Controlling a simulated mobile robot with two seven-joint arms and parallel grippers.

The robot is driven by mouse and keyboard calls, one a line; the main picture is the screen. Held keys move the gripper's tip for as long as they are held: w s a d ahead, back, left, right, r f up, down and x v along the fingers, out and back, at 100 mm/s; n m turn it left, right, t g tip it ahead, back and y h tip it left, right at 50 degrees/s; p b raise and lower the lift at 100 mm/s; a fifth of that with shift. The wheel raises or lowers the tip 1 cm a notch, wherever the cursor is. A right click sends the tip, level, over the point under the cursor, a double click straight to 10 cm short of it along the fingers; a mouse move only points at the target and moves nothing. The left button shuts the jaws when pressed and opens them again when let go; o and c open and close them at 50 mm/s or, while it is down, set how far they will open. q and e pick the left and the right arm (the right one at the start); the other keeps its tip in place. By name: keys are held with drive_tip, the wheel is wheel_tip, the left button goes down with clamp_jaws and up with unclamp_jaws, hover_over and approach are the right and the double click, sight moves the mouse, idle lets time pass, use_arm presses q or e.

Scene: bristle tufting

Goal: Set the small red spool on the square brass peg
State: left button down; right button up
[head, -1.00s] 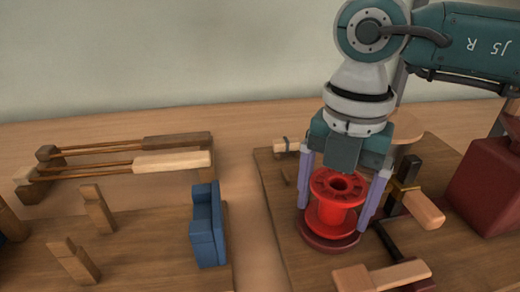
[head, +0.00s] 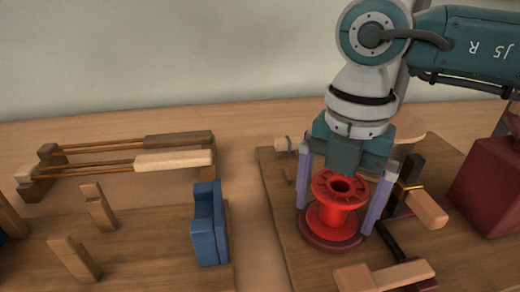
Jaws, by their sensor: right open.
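The red spool (head: 336,215) stands upright on a round dark-red base (head: 330,243) on the right wooden board. My right gripper (head: 336,220) points down over the spool, with one pale purple finger on each side of it. Its jaws are open, and a narrow gap shows beside the spool. The spool's top flange and centre hole face up. I cannot make out a square brass peg; whatever is under the spool is hidden. My left gripper is out of view.
Wooden handles (head: 428,208) on black bars stand right of the spool, and a dark-red block (head: 487,187) stands further right. A blue bracket (head: 208,225) and wooden posts (head: 75,258) stand on the left board. Wooden-handled rods (head: 175,160) lie behind.

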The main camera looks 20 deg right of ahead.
wheel_tip(320, 180, up, 10)
drive_tip(key=shift+p, duration=0.8)
drive_tip(key=shift+a, duration=0.1)
